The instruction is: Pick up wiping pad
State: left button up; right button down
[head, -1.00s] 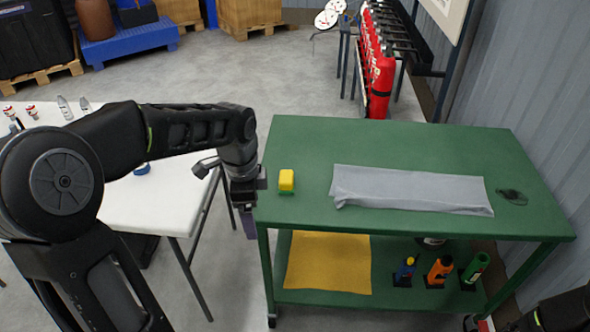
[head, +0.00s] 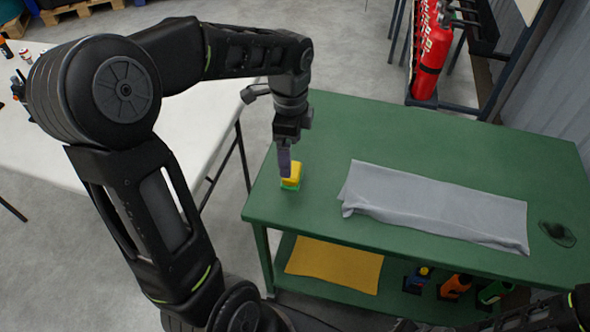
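The wiping pad, a small yellow block with a green underside (head: 291,175), is on the near left part of the green cart top (head: 440,140). My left gripper (head: 285,166) points down right at the pad, its dark fingers covering part of the pad's left side. Whether the fingers touch the pad, and whether they are open or shut, I cannot tell. Part of my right arm shows at the lower right edge; its gripper is not visible.
A grey cloth (head: 440,205) lies right of the pad, with a dark flat item (head: 557,233) beyond it. The lower shelf holds a yellow cloth (head: 335,264) and several bottles (head: 455,286). A white table (head: 150,135) stands left; a red extinguisher (head: 432,60) stands behind.

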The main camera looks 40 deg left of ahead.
aim_at(293, 183)
pick_arm(q)
jog(key=shift+f, duration=1.3)
jog(key=shift+f, duration=0.1)
notch_tip(293, 183, down, 5)
jog(key=shift+d+f, duration=0.1)
jog(key=shift+c, duration=0.4)
jog(key=c, duration=1.4)
